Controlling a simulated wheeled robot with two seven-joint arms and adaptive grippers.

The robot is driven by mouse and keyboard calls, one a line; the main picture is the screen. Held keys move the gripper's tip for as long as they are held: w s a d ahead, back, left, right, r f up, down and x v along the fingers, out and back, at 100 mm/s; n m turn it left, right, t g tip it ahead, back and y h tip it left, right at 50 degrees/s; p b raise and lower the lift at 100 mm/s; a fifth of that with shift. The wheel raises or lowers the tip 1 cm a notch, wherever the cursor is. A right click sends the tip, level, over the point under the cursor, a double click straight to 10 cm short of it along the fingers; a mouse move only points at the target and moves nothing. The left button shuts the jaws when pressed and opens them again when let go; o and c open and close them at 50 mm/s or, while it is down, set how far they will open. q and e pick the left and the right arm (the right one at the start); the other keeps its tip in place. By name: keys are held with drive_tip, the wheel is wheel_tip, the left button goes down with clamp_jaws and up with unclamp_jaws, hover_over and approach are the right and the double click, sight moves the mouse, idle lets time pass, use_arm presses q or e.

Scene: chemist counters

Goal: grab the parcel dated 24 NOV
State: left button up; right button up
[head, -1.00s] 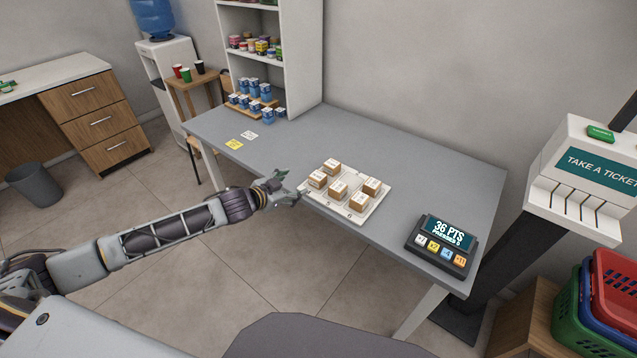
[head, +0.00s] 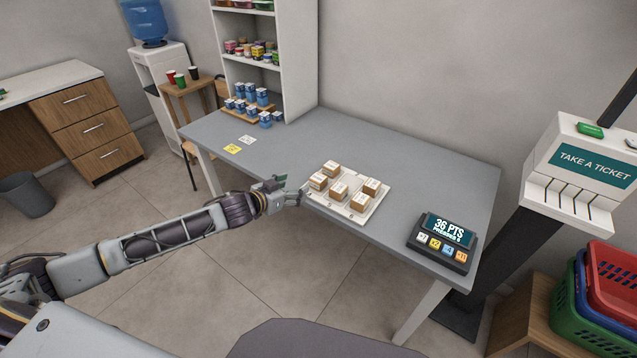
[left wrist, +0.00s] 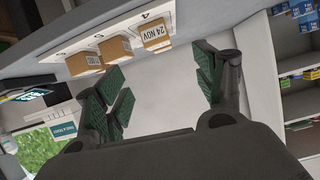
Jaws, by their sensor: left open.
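In the left wrist view, a cardboard parcel (left wrist: 155,36) carries a label reading 24 NOV. It sits at the tray's end nearest the shelf, beside two other parcels (left wrist: 115,50) whose labels I cannot read fully. In the head view the parcels (head: 338,191) stand on a white tray (head: 346,214), with labels too small to read, so I cannot tell which is dated 24 NOV. My left gripper (head: 292,190) is open and empty, just off the tray's left corner at the table's front edge. Its fingers also show in the left wrist view (left wrist: 163,90), apart from the parcels. My right gripper is out of view.
The grey table (head: 400,164) is clear behind the tray. A points device (head: 443,243) stands to the right. Yellow and white notes (head: 232,149) and blue boxes (head: 250,103) are at the left end. A ticket machine (head: 583,165) stands at the far right.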

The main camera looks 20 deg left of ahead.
use_arm(q)
drive_tip(key=shift+n, duration=0.3)
drive_tip(key=shift+w, duration=0.15)
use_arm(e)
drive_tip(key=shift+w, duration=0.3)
use_arm(q)
approach(317, 178)
drive_tip(key=shift+x, duration=1.9)
drive_tip(key=shift+w, duration=0.15)
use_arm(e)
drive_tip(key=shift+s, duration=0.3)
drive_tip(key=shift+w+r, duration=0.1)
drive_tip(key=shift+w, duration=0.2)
use_arm(q)
drive_tip(key=shift+w+d, duration=0.1)
drive_tip(key=shift+w+d+f, duration=0.2)
drive_tip(key=shift+w, duration=0.2)
drive_tip(key=shift+x, duration=1.95)
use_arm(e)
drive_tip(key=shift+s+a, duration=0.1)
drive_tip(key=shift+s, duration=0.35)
